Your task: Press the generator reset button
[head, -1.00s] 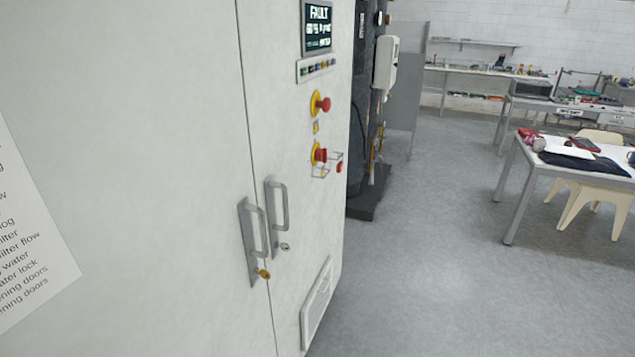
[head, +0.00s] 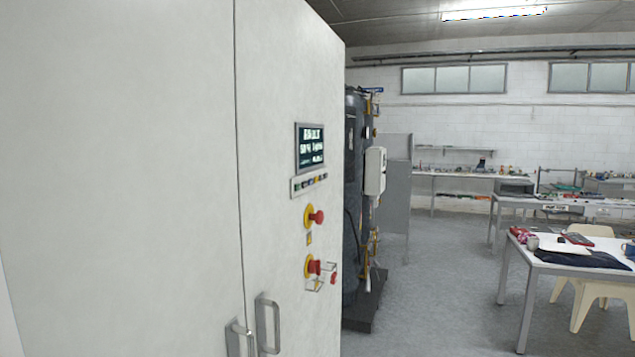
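The white cabinet (head: 282,60) fills the left and centre, seen at a slant. Its right door carries a dark display (head: 310,148) with white text too small to read surely. Below it is a strip of small coloured buttons or lamps (head: 309,185). An upper red mushroom button (head: 318,217) stands on a yellow base. A lower red button (head: 314,267) on yellow sits beside a clear or wire-framed guard (head: 328,268), with a smaller red part (head: 333,279) at its right. I cannot tell which is the generator reset button. My gripper is not in view.
Two door handles (head: 268,325) stick out at the lower middle. Dark tank equipment with a white box (head: 375,170) stands just behind the cabinet. A table (head: 545,268) and cream chair (head: 598,300) stand at right. Grey floor (head: 430,310) is open between.

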